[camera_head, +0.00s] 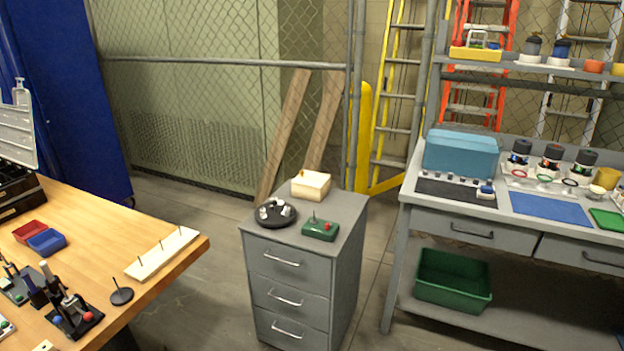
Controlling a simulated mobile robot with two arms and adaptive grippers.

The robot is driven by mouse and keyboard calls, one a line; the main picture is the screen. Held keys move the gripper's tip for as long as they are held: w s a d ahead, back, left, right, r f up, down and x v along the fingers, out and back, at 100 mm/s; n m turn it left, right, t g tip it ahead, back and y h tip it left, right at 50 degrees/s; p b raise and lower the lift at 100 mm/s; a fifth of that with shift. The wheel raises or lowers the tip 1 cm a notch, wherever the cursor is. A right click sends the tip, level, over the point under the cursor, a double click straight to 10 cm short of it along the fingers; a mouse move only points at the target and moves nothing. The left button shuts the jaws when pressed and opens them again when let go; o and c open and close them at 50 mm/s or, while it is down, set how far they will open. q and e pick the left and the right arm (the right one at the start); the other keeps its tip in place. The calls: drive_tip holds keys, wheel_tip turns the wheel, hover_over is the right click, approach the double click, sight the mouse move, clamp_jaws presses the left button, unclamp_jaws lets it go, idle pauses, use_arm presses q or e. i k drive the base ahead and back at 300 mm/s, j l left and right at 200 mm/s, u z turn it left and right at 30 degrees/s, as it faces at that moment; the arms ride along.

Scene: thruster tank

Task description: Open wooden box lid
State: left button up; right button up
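A small pale wooden box (311,186) stands at the back of the top of a grey drawer cabinet (290,285) in the middle of the view. Its lighter top looks closed, with a small brown knob or tab (303,173) near the upper left. The inside of the box is hidden. Neither of my grippers shows in this view.
A wooden table (120,225) is at left, a grey workbench (405,210) at right. Floor (200,290) is clear between table and cabinet.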

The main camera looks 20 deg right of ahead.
sight(309, 178)
drive_tip(key=i+j+z, duration=0.15)
drive_tip(key=i, duration=1)
drive_tip(key=l, duration=0.1)
